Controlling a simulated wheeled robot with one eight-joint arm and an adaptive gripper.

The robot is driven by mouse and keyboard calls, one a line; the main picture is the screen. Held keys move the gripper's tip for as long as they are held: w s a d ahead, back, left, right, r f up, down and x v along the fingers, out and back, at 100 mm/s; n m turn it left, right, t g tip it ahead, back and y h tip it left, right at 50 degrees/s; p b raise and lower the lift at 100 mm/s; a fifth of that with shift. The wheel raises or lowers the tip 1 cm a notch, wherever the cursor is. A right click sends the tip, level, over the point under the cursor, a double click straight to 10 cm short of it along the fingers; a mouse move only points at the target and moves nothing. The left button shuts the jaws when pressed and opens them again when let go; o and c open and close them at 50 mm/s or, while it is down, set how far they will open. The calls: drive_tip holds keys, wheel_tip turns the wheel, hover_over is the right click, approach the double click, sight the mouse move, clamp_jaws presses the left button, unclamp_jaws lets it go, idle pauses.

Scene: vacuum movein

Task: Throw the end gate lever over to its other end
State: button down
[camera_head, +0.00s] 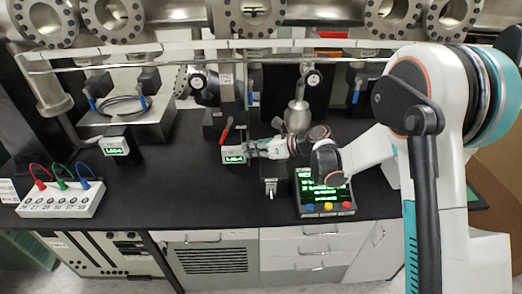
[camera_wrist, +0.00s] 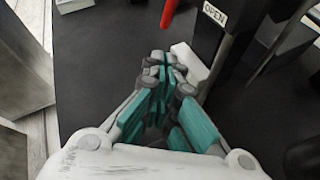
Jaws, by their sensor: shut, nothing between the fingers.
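A red lever (camera_head: 226,128) stands tilted up on the valve on the bench, just left of my gripper. It also shows in the wrist view as a red handle (camera_wrist: 168,12) at the top, ahead of my fingertips. I cannot read a label that names it the end gate lever. A white OPEN sign (camera_wrist: 214,14) is to its right in the wrist view. My gripper (camera_head: 252,148) is shut and empty, and its fingertips (camera_wrist: 160,62) are apart from the red lever. The lever's pivot is hidden in the wrist view.
A small green display (camera_head: 235,154) sits right by my fingertips. Several blue-handled valves (camera_head: 250,92) stand along the back. A control box (camera_head: 323,192) with colored buttons is at the front right.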

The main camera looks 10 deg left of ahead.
sight(226, 131)
drive_tip(key=shift+w+a+r+b, duration=0.15)
drive_tip(key=shift+w+a, duration=0.15)
drive_tip(key=shift+a, duration=0.65)
drive_tip(key=shift+w+a+b, duration=0.2)
drive_tip(key=shift+w+a, duration=0.15)
drive_tip(key=shift+a, duration=0.55)
drive_tip(key=shift+w+a+r+b, duration=0.15)
drive_tip(key=shift+w+a, duration=0.15)
drive_tip(key=shift+a, duration=0.65)
drive_tip(key=shift+f, duration=0.1)
drive_tip(key=shift+s+a, duration=0.15)
drive_tip(key=shift+a, duration=0.45)
drive_tip(key=s+a+r+m+y+b, duration=0.1)
drive_tip(key=a+r+y+b, duration=0.3)
drive_tip(key=a, duration=0.2)
drive_tip(key=shift+s+a+m, duration=0.15)
drive_tip(key=shift+s+m, duration=0.05)
drive_tip(key=shift+m, duration=0.1)
drive_tip(key=shift+a+r, duration=0.1)
drive_tip(key=shift+r, duration=0.05)
idle(0.8)
